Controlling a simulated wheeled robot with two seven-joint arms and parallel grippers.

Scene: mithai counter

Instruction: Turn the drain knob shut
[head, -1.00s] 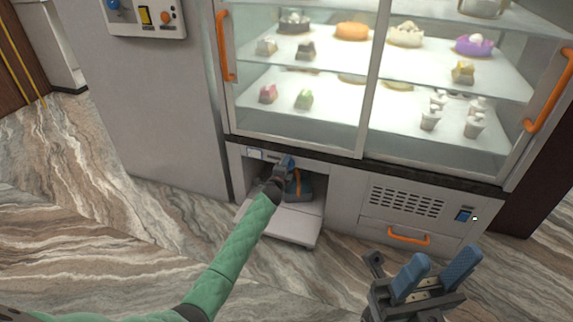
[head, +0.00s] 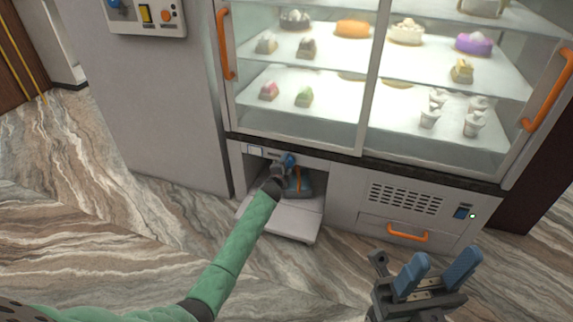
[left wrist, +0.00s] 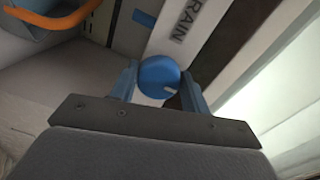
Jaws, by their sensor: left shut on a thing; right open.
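The drain knob (left wrist: 158,77) is a round blue knob with a small pale mark, next to a "DRAIN" label (left wrist: 187,22) in the left wrist view. My left gripper (left wrist: 160,85) is shut on it, one blue finger on each side. In the head view my left gripper (head: 283,166) reaches into the low open compartment under the display case, and the knob is mostly hidden there. My right gripper (head: 437,272) is open and empty at the lower right, above the floor.
A vent grille (head: 406,199), an orange drawer handle (head: 408,234) and a blue switch (head: 461,212) are to the right. The glass case (head: 300,120) of sweets stands above.

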